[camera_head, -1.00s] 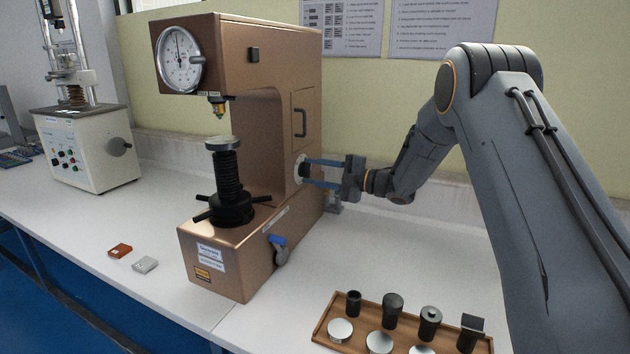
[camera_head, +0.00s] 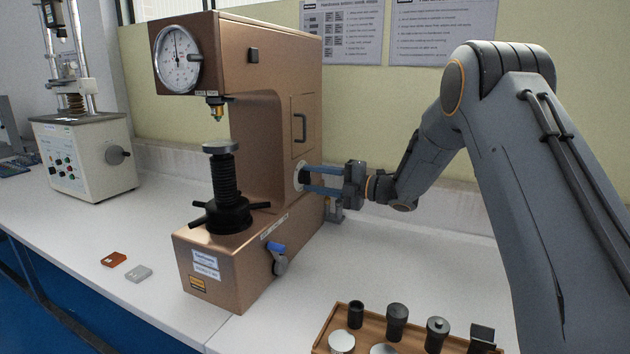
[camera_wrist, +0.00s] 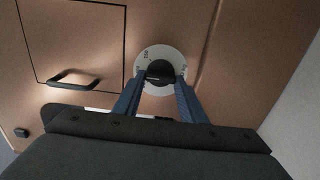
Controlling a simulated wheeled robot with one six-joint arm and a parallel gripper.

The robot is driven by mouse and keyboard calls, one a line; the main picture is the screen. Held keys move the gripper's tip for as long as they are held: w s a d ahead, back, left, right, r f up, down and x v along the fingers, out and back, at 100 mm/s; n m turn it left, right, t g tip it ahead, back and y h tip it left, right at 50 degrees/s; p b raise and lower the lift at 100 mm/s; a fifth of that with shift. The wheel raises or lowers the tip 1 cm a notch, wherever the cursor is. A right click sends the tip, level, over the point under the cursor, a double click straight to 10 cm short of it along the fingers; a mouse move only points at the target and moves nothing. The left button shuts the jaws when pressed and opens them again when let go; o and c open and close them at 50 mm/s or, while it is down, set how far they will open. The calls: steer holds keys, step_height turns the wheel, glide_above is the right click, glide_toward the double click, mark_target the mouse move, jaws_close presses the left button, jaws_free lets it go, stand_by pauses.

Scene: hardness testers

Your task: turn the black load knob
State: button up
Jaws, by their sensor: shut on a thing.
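The black load knob (camera_wrist: 159,71) sits on a round white dial plate (camera_wrist: 146,56) on the side of the copper-brown hardness tester (camera_head: 262,92). My gripper (camera_head: 306,180) reaches in from the right in the head view, its two blue fingers at the knob. In the wrist view my gripper (camera_wrist: 160,82) has one finger on each side of the knob, shut on it. The fingers hide the knob's sides, and the dial's lower part is partly covered. In the head view the knob is mostly hidden by the fingers.
A wooden tray (camera_head: 318,346) with several cylinders and discs lies at the front right. Another machine (camera_head: 85,155) stands at the far left.

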steer(key=o, duration=1.1)
steer(key=shift+c, duration=0.2)
steer(key=b+v, duration=0.1)
steer(key=v, duration=0.6)
steer(key=shift+s+d, duration=0.2)
steer(key=shift+d, duration=0.15)
